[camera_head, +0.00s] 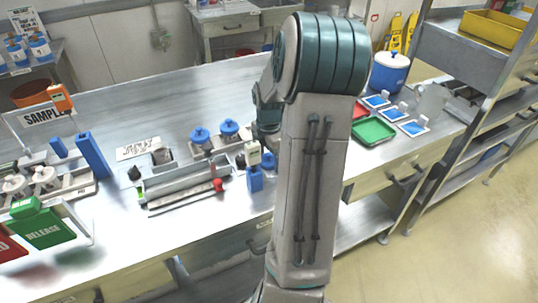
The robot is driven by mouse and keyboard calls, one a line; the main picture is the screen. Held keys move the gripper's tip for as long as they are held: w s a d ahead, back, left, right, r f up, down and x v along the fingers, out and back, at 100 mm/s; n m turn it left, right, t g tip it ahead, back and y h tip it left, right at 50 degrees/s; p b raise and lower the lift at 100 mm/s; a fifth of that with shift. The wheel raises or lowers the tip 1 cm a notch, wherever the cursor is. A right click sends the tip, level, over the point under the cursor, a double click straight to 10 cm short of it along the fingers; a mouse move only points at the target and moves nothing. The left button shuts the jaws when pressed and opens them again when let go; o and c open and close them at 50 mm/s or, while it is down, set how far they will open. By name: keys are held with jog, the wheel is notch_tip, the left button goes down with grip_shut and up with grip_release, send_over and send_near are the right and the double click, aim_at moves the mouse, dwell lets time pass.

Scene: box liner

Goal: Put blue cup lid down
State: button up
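Two cups with blue knobbed lids, a left lid (200,135) and a right lid (229,127), stand side by side on the steel bench left of my arm. Another small blue piece (268,160) shows at the left edge of my arm, partly covered by it. I cannot tell whether it is a cup lid. My arm rises through the middle of the view and bends away over the bench. Part of its wrist shows just left of the upright link. The fingertips are hidden, so I cannot tell whether my gripper holds anything.
A grey tool tray (185,180), a blue block (255,180) and a red knob (218,185) lie near the cups.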

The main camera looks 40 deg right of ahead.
aim_at(269, 154)
notch_tip(269, 154, up, 12)
jog(key=shift+r, duration=0.15)
dwell(0.6)
dwell(0.6)
